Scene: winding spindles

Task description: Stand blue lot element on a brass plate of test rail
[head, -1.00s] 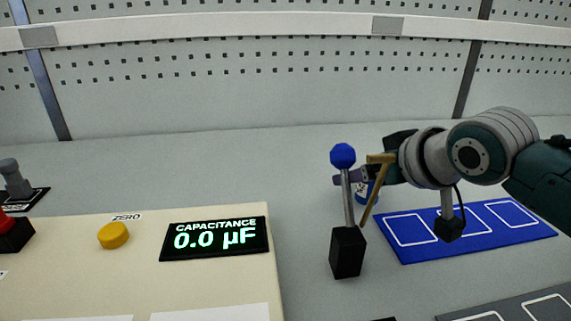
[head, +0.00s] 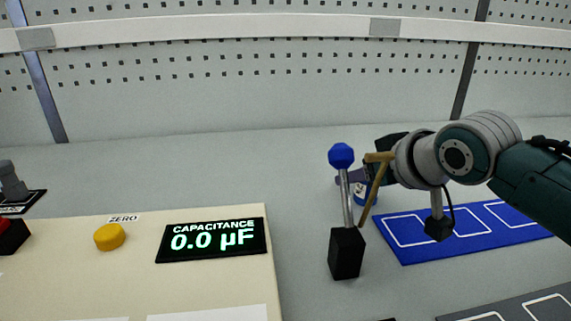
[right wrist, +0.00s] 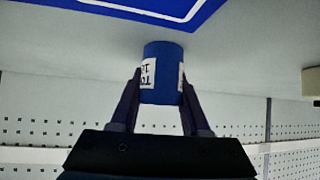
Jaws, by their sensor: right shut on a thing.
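A blue cylinder with white label marks (right wrist: 162,72) is held between the fingers of my right gripper (right wrist: 160,88) in the right wrist view. In the head view this blue lot element (head: 371,198) is mostly hidden behind the lever and a brass-coloured bar. My right gripper (head: 353,183) reaches in from the right, behind the lever, with the element. I cannot tell whether the element touches the table. No brass plate of the test rail shows clearly. My left gripper is not in view.
A blue-knobbed lever on a black block (head: 346,253) stands in front of my gripper, beside the brass-coloured bar (head: 371,190). A blue mat with white outlines (head: 410,255) lies to the right, a grey one (head: 480,312) nearer. A cream panel (head: 215,285) with a display reading 0.0 µF (head: 212,240) is left.

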